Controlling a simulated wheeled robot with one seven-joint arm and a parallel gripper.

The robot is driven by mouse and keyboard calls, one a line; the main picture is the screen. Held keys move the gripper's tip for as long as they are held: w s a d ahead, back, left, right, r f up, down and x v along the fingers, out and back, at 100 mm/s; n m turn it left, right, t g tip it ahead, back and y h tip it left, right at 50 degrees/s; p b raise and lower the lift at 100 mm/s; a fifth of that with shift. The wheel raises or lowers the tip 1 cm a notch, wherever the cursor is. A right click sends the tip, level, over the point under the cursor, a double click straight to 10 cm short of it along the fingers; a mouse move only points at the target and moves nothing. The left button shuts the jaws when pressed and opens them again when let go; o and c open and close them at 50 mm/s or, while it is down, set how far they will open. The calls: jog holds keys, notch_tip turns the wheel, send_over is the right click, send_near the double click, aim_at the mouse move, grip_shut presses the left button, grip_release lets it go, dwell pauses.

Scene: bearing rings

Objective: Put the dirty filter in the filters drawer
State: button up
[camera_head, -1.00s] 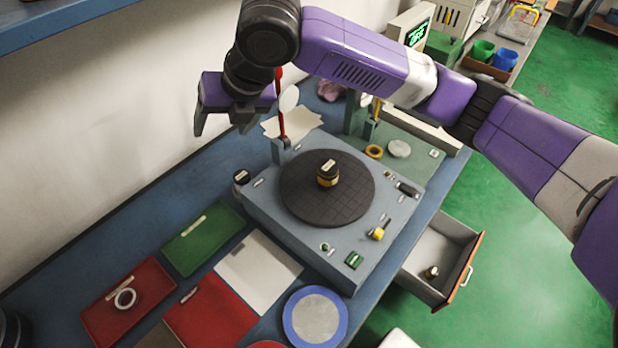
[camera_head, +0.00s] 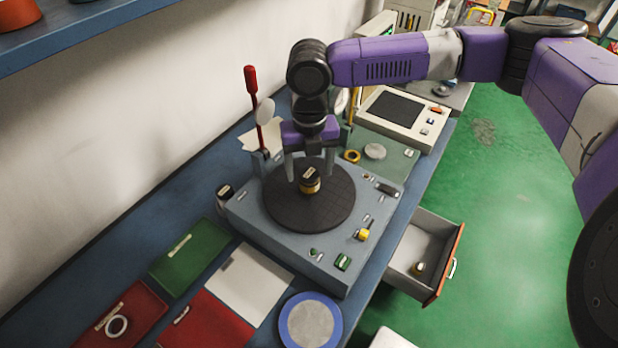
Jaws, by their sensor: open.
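A small dark canister with a yellowish band and a pale label (camera_head: 310,182), likely the dirty filter, stands upright on the round black plate (camera_head: 282,208) of a grey machine. My gripper (camera_head: 309,172) is open and points down, with one finger at each side of the canister in the picture. I cannot tell whether the fingers are level with it or still behind and above it. The drawer (camera_head: 428,236) below the bench's right edge is pulled open.
A red-handled lever (camera_head: 255,110) rises behind the plate, left of my gripper. A yellow knob (camera_head: 362,234) and green switch (camera_head: 343,262) sit on the machine's front right. The drawer has free room.

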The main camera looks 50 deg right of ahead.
jog(key=shift+f, duration=1)
jog(key=c, duration=1.4)
grip_shut()
jog(key=shift+r, duration=0.15)
